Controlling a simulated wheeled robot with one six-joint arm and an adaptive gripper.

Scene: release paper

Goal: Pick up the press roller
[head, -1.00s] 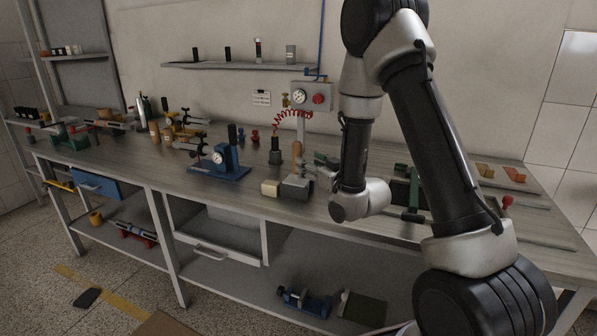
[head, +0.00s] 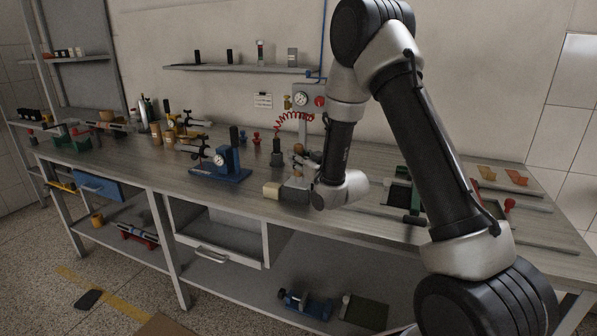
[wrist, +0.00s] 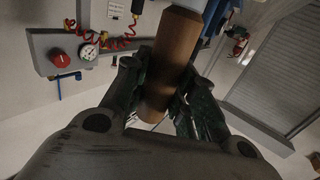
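A brown wooden cylinder (wrist: 172,60), which looks like the press roller's handle, stands between the two dark fingers of my gripper (wrist: 165,95) in the wrist view. The fingers lie close along both sides of the wood, and I cannot tell whether they grip it. In the head view a bit of the wooden handle (head: 298,148) shows at the bench's middle, just behind the grey block. My gripper (head: 303,165) is there too, small and partly hidden by my wrist. The lower part of the roller is hidden.
A blue gauge fixture (head: 222,165) stands to the left. A black-handled tool (head: 276,152) is close by. A gauge panel (head: 308,98) with a red coiled hose is behind.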

